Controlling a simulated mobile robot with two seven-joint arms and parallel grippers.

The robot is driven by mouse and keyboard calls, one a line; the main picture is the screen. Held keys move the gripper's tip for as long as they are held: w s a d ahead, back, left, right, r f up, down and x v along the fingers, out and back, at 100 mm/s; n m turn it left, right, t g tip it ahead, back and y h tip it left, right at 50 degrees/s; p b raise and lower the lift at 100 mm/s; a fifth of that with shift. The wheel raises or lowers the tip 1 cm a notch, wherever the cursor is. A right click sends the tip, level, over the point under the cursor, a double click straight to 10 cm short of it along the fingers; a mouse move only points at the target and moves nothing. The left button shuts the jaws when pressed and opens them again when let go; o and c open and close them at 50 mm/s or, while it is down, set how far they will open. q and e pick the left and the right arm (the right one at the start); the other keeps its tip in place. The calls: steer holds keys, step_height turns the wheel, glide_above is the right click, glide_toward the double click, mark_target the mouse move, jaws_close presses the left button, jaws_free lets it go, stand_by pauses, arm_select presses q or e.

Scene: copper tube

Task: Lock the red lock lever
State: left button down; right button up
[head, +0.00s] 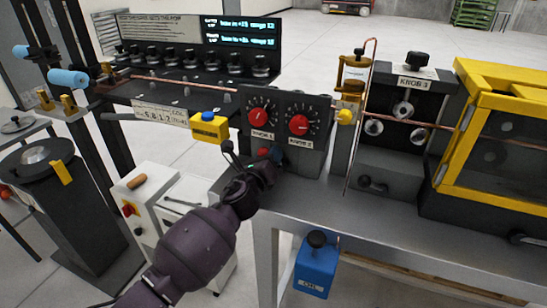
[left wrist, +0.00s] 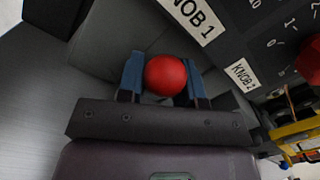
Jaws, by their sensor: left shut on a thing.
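The red ball of the lock lever (left wrist: 166,76) sits between the blue fingers of my left gripper (left wrist: 164,80) in the left wrist view. The gripper is shut on it. In the head view a small red part of it (head: 263,153) shows beside my left gripper (head: 271,160), below the KNOB 1 dial. The lever's arm is hidden behind the ball and fingers, so I cannot tell its angle. My right gripper is in neither view.
The dark panel carries a red KNOB 1 (head: 258,118) and a red KNOB 2 (head: 299,125) just above my gripper. A copper tube (head: 190,87) runs across the machine. A yellow box (head: 208,127) stands left of the panel. Bare grey bench top (head: 320,205) lies to the right.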

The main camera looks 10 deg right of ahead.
arm_select(q)
steer(key=shift+w+a+f+n+b, duration=0.15)
steer(key=shift+a+f+n, duration=0.1)
steer(key=shift+n, duration=0.5)
steer(key=shift+w+a+f+n+b, duration=0.15)
steer(key=shift+f+n, duration=0.1)
steer(key=shift+n, duration=0.5)
steer(key=c, duration=0.9)
jaws_free()
steer(key=shift+o, duration=0.6)
steer(key=shift+s+a, duration=0.4)
steer(key=shift+s, duration=0.1)
steer(key=p+v, duration=0.1)
steer(key=v, duration=0.8)
steer(key=shift+s, duration=0.3)
